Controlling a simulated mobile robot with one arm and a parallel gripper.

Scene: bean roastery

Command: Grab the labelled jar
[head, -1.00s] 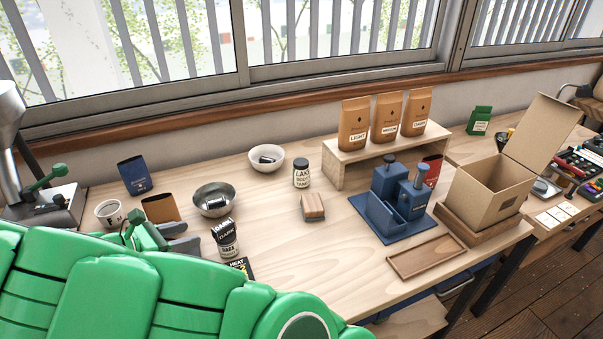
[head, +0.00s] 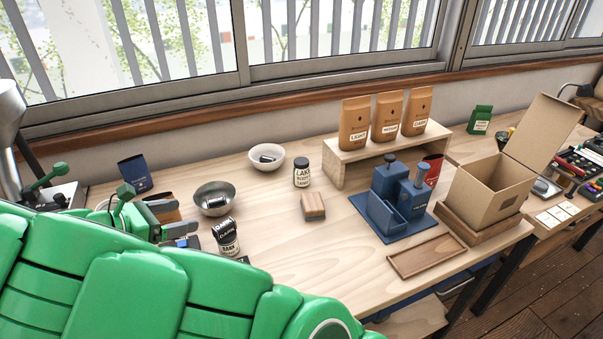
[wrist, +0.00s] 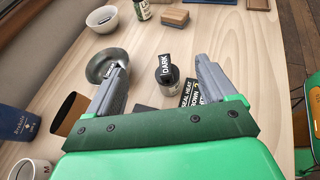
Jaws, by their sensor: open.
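A small dark jar with a white label and a black tag reading DARK (head: 227,238) stands on the wooden table, right of my gripper, in the head view. In the wrist view this tagged jar (wrist: 165,76) shows between and just beyond the fingertips, apart from both. A second jar with a black lid and a white label (head: 301,174) stands farther back; its lower part shows at the top of the wrist view (wrist: 144,11). My gripper (head: 188,222) is open and empty, its grey fingers (wrist: 160,72) spread.
A metal bowl (head: 214,199) is close beside a finger. A black sign (wrist: 190,95) lies by the tagged jar. A wooden block (head: 313,207), white bowl (head: 267,157) and blue press (head: 398,203) stand beyond. The table's middle front is clear.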

